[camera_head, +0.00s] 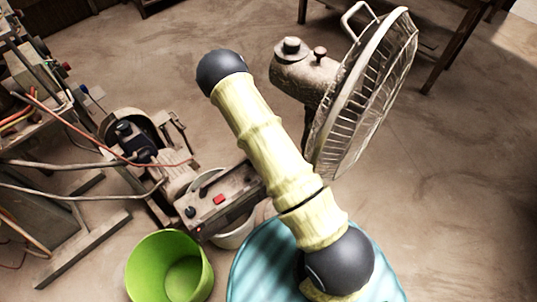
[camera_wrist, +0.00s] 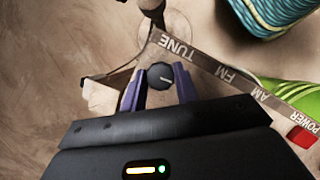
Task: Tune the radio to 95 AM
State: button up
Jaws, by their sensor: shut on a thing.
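The radio (camera_head: 237,192) is a worn grey-brown box left of my arm in the head view, with a red button and a dark knob on its face. In the wrist view its dark front strip (camera_wrist: 210,66) carries the words TUNE, FM, AM and POWER. A round black knob (camera_wrist: 160,75) with a short white mark stands by the word TUNE. My gripper (camera_wrist: 159,80), with purple fingers, is shut on this knob, one finger on each side. The mark is roughly level in the picture. The head view does not show my gripper, and no frequency reading is legible.
A green bucket (camera_head: 168,268) stands below the radio, and a teal round top (camera_head: 258,267) lies under my arm. A metal fan (camera_head: 365,95) stands right of my arm. Cables and machinery (camera_head: 150,165) crowd the left.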

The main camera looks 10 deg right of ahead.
dwell(0.3)
jog(key=o, duration=1)
jog(key=p+v, duration=0.1)
jog(key=v, duration=1.6)
jog(key=shift+w+a+r, duration=0.1)
jog(key=shift+r, duration=0.1)
